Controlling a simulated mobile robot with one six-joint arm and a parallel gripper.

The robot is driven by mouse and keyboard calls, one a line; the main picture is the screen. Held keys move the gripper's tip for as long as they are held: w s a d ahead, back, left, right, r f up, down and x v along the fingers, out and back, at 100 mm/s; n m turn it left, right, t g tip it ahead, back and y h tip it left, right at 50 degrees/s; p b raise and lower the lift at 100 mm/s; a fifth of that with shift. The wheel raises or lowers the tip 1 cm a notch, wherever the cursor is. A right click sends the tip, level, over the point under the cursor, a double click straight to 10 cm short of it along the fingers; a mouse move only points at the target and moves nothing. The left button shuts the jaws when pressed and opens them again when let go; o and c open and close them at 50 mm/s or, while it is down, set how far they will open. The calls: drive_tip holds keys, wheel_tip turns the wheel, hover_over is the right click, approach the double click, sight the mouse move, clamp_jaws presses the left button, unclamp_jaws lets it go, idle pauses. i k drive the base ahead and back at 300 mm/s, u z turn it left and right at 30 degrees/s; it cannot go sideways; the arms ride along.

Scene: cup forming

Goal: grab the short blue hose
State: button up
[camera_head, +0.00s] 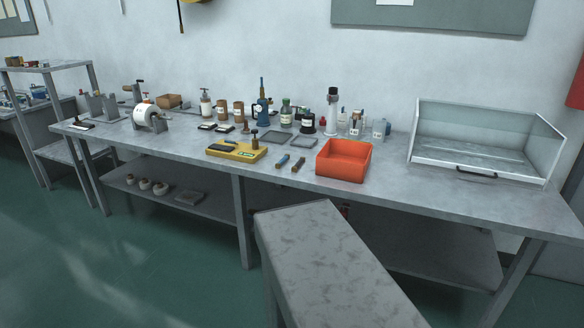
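A short blue piece (283,160) lies on the workbench (380,195), left of the orange bin. It is the only loose, short blue thing I can make out on the bench top, but it is too small to tell whether it is a hose or a tool handle. A similar short piece with a dark and brownish look (298,165) lies just right of it, apart from it. My gripper is not in view.
An orange bin (343,160) stands right of the short pieces, and a yellow tray (236,151) stands left. Several bottles (286,113) stand behind. A clear-walled box (487,145) is at the right. A grey surface (325,260) juts toward me in front.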

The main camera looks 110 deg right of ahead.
sight(287, 157)
drive_tip(key=z, duration=0.45)
drive_tip(key=i, duration=0.85)
drive_tip(key=z, duration=0.65)
drive_tip(key=i, duration=0.65)
drive_tip(key=z, duration=0.8)
drive_tip(key=i, duration=0.55)
drive_tip(key=z, duration=0.8)
drive_tip(key=i, duration=0.6)
drive_tip(key=z, duration=0.7)
drive_tip(key=i, duration=0.85)
drive_tip(key=z, duration=0.35)
